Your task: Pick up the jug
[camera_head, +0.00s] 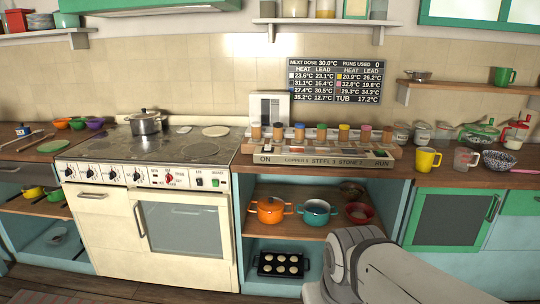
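Two jug-like vessels stand side by side on the counter right of the stove. The other is a pale, see-through jug (464,160), also with a handle. I cannot tell for certain which of them is the jug. Both stand upright and nothing touches them from my side. My pale grey arm rises from the bottom edge, below and left of them, in front of the open shelves. My gripper's fingers do not show.
A speckled bowl (498,160) is right of the jugs, with several jars and a green pot (479,133) behind. A panel with coloured-topped containers (322,152) lies to the left. Orange (270,210) and teal (316,213) pots stand on the shelf below. A wall shelf (470,92) hangs above.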

